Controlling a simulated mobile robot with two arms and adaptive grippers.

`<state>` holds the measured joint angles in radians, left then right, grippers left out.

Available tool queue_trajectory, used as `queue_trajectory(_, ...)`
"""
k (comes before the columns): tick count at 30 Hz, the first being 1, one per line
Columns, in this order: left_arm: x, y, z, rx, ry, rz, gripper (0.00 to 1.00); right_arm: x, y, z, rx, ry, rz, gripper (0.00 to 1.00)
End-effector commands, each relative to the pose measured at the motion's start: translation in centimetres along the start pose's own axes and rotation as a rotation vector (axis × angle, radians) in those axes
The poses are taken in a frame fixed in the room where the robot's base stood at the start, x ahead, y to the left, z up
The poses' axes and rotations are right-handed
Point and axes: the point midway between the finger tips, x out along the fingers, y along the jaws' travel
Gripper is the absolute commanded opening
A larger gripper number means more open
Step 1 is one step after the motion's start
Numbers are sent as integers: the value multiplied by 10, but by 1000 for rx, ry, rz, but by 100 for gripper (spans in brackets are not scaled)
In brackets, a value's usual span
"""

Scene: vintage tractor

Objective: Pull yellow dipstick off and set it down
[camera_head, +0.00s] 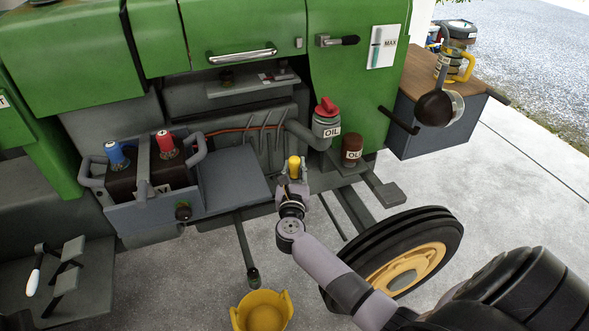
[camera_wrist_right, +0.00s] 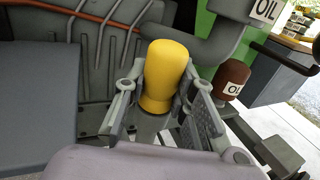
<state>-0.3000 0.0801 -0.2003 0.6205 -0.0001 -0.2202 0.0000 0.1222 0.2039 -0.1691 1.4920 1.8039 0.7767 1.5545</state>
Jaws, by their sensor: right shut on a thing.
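The yellow dipstick (camera_head: 294,166) shows as a rounded yellow handle at the side of the green tractor's engine. In the right wrist view the yellow handle (camera_wrist_right: 165,75) stands nearly upright between the fingers. My right gripper (camera_head: 293,178) is shut on it; it also shows in the right wrist view (camera_wrist_right: 160,105), with one finger on each side of the handle. The lower end of the dipstick is hidden behind the gripper, so I cannot tell whether it sits in its seat. My left gripper is not in view.
A grey tray (camera_head: 232,178) with a battery is left of the gripper. A red-capped oil container (camera_head: 326,118) and a brown oil filter (camera_head: 352,150) are close on the right. A yellow bucket (camera_head: 262,312) stands on the floor below. A wheel (camera_head: 405,262) is at the right.

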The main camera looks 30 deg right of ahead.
Motion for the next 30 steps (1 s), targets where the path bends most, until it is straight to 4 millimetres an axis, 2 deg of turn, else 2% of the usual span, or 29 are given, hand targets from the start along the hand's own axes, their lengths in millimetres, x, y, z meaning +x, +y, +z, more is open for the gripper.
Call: queue_trajectory(30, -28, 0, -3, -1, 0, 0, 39, 0, 0, 34, 0, -2, 0, 0)
